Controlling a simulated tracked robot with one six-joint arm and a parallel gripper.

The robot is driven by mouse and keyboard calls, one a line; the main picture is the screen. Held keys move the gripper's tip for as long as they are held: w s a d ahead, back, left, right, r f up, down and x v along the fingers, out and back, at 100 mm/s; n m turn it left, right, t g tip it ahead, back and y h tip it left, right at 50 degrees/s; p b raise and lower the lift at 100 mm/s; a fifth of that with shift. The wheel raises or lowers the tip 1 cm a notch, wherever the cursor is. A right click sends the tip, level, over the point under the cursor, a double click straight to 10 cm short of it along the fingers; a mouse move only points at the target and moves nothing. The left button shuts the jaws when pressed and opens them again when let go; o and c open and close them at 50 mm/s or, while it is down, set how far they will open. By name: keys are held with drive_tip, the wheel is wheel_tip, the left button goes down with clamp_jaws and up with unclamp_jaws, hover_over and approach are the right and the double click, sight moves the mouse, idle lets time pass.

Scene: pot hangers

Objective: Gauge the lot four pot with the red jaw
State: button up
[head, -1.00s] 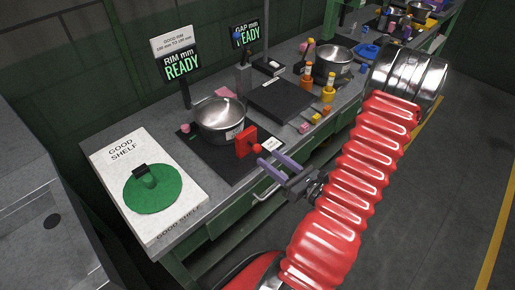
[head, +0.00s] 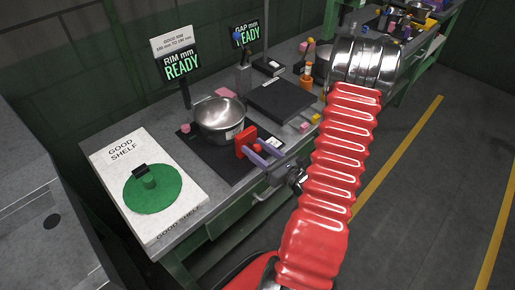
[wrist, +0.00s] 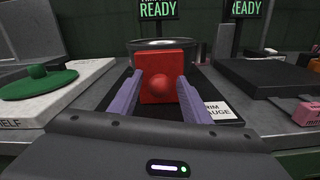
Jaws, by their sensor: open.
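A steel pot (head: 219,121) stands on the black rim gauge mat (head: 228,170). The red jaw (head: 242,141), a red block with a round red knob, stands at the pot's near side; whether they touch is unclear. In the wrist view the red jaw (wrist: 164,84) hides most of the pot (wrist: 165,43). My gripper (head: 262,151) is open, its purple fingers on both sides of the knob; in the wrist view the fingers (wrist: 158,95) flank the red block, with a gap visible near the knob. The rim display (head: 182,67) reads READY.
The good shelf (head: 122,163), a white board with a green lid (head: 153,188), lies at the left. A second black plate (head: 282,105) with a GAP display (head: 247,36) reading READY stands farther along the bench. Small coloured blocks lie near the bench's front edge.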

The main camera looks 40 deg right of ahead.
drive_tip(key=shift+c, duration=0.4)
drive_tip(key=c, duration=0.8)
drive_tip(key=shift+c, duration=0.2)
